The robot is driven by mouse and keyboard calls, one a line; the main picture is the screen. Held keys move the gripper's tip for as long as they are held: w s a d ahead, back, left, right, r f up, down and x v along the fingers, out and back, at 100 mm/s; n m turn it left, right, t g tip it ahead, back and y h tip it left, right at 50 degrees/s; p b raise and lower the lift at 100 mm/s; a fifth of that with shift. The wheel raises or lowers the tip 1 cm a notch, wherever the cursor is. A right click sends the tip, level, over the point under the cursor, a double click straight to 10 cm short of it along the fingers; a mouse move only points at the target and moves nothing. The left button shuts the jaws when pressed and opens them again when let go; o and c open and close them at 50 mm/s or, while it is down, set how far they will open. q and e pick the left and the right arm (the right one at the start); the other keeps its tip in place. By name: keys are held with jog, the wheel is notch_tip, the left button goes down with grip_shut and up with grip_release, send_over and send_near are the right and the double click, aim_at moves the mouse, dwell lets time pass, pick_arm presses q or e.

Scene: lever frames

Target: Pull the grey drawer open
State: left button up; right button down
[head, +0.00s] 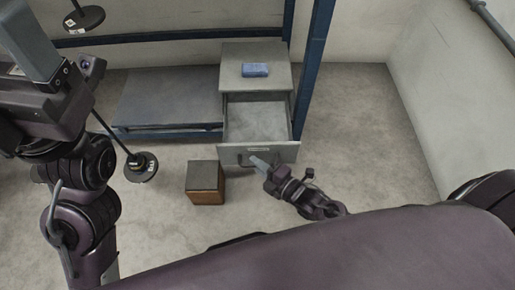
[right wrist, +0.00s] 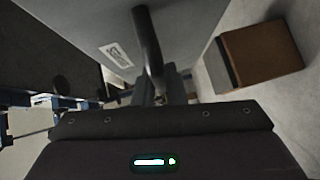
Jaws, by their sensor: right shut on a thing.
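The grey drawer (head: 284,154) stands pulled out from the grey cabinet (head: 255,52), its empty-looking inside showing from above. My right gripper (head: 258,163) is at the drawer's front and shut on its dark handle. In the right wrist view the curved handle (right wrist: 147,36) runs down between the fingers (right wrist: 160,88), beside a white label on the grey front. My left gripper (head: 28,40) is at the upper left, away from the drawer; its fingertips cannot be made out clearly.
A brown box (head: 205,196) with a dark top stands on the floor left of the drawer front. A blue block (head: 255,70) lies on the cabinet. A low grey platform (head: 168,98) and blue posts (head: 312,62) flank the cabinet. The floor at right is clear.

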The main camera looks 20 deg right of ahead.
jog(key=shift+s, duration=0.15)
jog(key=c, duration=1.5)
grip_release()
jog(key=shift+p+v, duration=1.5)
jog(key=shift+v, duration=2.4)
jog(key=shift+f, duration=0.1)
